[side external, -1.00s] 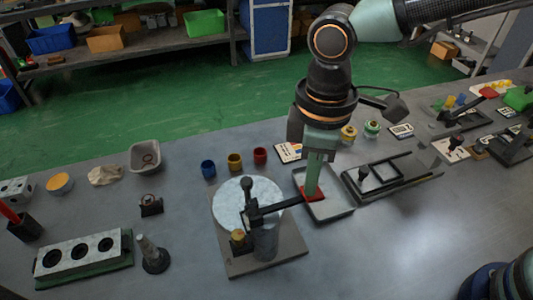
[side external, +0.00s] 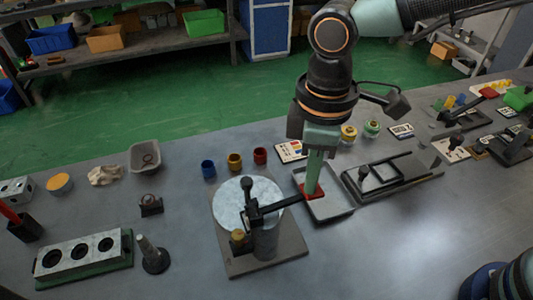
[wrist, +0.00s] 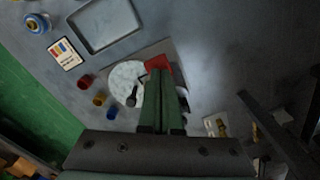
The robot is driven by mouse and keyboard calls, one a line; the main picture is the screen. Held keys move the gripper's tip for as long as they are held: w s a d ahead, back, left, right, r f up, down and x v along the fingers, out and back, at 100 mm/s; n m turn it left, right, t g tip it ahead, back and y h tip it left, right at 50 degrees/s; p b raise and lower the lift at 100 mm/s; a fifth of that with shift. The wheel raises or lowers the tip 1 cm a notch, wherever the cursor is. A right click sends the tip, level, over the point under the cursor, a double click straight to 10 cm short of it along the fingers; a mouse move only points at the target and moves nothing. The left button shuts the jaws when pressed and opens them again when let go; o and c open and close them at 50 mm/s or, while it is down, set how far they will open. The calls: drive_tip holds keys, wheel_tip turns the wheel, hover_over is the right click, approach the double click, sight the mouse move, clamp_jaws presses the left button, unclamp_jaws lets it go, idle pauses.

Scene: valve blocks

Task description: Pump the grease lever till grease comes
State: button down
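The grease pump stands on a grey base plate (side external: 290,246) on the bench, with a pale round disc (side external: 232,205) and a dark upright post with a ball-topped knob (side external: 247,185). Its black lever (side external: 283,206) reaches right, nearly level, to a red end pad (side external: 318,196). My gripper (side external: 312,190) points down with its green fingers together, tips at the red pad and apparently touching it from above. In the wrist view the fingers (wrist: 159,75) lie side by side over the red pad (wrist: 156,62) and hide most of the lever. I cannot make out any grease.
A grey tray (side external: 338,212) lies just right of the pad, with a black frame (side external: 395,177) beyond it. Blue (side external: 208,168), yellow (side external: 234,161) and red (side external: 260,155) cups stand behind the pump. A block with round holes (side external: 83,254) and a grey cone (side external: 150,252) are left.

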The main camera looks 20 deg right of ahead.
drive_tip(key=shift+r, duration=1.45)
drive_tip(key=shift+w+d+r, duration=0.1)
drive_tip(key=shift+d, duration=0.1)
drive_tip(key=d+r+m+t, duration=0.2)
drive_tip(key=d+m, duration=0.4)
drive_tip(key=d, duration=0.8)
drive_tip(key=d+r+m+t, duration=0.2)
drive_tip(key=d+m, duration=0.4)
drive_tip(key=d, duration=0.8)
drive_tip(key=shift+w+d+r+t, duration=0.15)
drive_tip(key=shift+w+r+t, duration=0.15)
drive_tip(key=shift+t, duration=0.5)
